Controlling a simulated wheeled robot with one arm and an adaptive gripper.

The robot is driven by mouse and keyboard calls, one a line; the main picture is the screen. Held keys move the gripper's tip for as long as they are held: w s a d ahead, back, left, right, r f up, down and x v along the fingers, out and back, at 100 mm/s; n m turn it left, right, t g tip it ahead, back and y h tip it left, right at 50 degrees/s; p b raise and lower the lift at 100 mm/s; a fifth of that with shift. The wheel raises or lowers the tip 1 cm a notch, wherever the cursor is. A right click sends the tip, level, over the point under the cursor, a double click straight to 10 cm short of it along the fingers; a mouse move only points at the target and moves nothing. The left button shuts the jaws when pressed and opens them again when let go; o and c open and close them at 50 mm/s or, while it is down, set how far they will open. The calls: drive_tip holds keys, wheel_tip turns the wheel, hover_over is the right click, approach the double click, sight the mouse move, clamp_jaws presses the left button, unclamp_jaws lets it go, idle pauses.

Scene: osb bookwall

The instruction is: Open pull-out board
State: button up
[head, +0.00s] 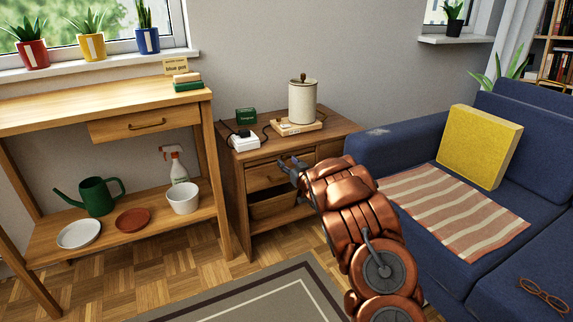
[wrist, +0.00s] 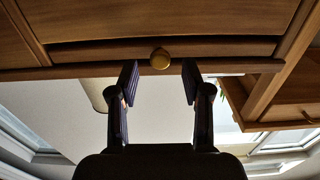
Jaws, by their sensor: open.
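The pull-out board (wrist: 95,52) is a thin wooden front close under the top of a small wooden cabinet (head: 234,195). It looks shut, flush in its frame. A round brass knob (wrist: 160,59) sits at its middle. The wrist view is upside down, with the cabinet's top edge below the board. My gripper (wrist: 160,84) is open and empty, its two dark fingers apart on either side of the knob, which appears between and just beyond the tips. In the head view my gripper (head: 288,166) is at the cabinet's front and my arm hides part of that front.
A drawer (head: 266,177) lies below the board. A wooden bench (head: 100,100) stands left, a blue sofa (head: 400,145) right. A rug (head: 250,300) covers the front floor.

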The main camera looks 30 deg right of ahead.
drive_tip(key=shift+w, duration=0.9)
clamp_jaws()
